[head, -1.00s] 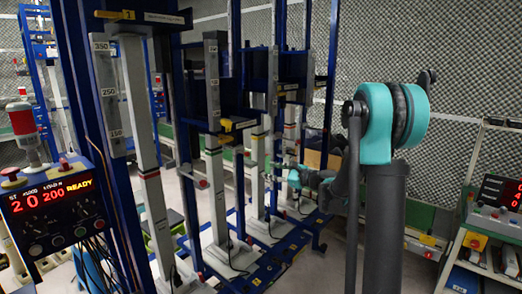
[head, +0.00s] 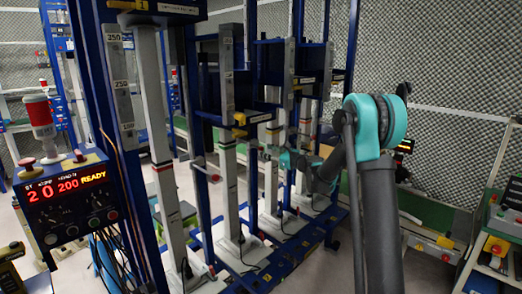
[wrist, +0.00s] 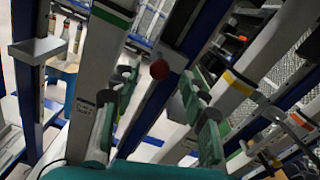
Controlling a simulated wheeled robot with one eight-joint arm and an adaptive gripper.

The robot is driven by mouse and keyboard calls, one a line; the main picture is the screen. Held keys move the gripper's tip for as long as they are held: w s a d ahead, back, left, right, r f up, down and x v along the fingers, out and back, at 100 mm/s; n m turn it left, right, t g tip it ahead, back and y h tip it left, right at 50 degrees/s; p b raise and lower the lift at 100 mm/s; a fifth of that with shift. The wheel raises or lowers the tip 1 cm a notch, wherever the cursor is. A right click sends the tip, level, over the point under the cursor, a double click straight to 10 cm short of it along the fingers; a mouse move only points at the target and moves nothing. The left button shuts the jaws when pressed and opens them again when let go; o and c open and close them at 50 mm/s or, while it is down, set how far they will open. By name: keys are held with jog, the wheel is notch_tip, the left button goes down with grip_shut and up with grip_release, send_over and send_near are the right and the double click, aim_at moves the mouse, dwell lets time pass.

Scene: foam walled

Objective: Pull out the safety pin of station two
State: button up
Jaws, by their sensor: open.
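A round red knob (wrist: 159,69), which looks like the head of a safety pin, shows in the wrist view against a dark blue upright. My gripper (wrist: 156,80) is open, with its green-padded fingers on either side of the knob in the picture. I see no contact, and the depth gap is hard to judge. In the head view my gripper (head: 270,151) is small among the test posts and partly hidden by my arm. A small red knob (head: 214,178) shows there on a nearer post. I cannot read which station the knob in the wrist view belongs to.
Blue frames with grey columns (head: 229,190) stand in a row on a blue base rail. A control box (head: 66,195) with a red display reading "20 200 READY" stands at the left. A cart (head: 497,225) stands at the right. Pale floor is free in front.

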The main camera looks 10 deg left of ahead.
aim_at(263, 149)
jog(key=shift+x, duration=2.2)
grip_shut()
